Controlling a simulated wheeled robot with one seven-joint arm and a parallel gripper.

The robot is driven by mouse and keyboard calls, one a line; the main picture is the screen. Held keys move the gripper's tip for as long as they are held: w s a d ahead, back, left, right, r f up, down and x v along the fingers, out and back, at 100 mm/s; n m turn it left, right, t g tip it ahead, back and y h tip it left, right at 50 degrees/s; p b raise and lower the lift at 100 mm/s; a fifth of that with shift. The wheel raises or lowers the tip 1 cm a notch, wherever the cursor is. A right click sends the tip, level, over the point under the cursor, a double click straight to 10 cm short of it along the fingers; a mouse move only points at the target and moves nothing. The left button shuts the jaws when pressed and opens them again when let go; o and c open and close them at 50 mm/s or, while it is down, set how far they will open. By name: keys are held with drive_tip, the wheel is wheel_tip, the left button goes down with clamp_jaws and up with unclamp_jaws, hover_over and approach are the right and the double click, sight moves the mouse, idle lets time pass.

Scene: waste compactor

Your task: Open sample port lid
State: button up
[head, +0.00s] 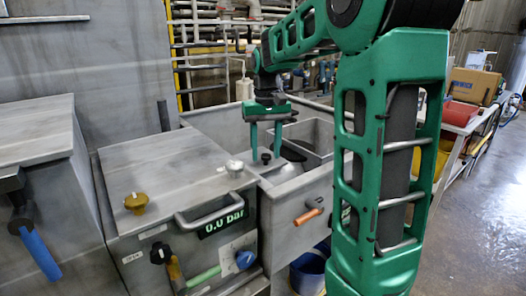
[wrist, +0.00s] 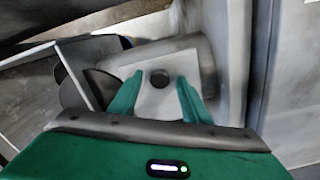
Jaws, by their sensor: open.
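The sample port lid appears to be the pale grey square plate (wrist: 158,103) with a round black knob (wrist: 160,78) in the wrist view. In the wrist view my gripper (wrist: 157,90) is open, with one finger on each side of the knob and visible gaps. The lid lies flat in place. I cannot tell the exact height of the fingertips around the knob.
A grey cabinet (head: 160,180) stands left of the lid, with a yellow knob (head: 136,202), a white cap (head: 234,166), a front handle and a "0.0 Bar" display (head: 222,222). An open grey bin (head: 312,180) and an orange handle (head: 308,215) are to the right.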

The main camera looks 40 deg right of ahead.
drive_tip(key=shift+c, duration=0.3)
clamp_jaws()
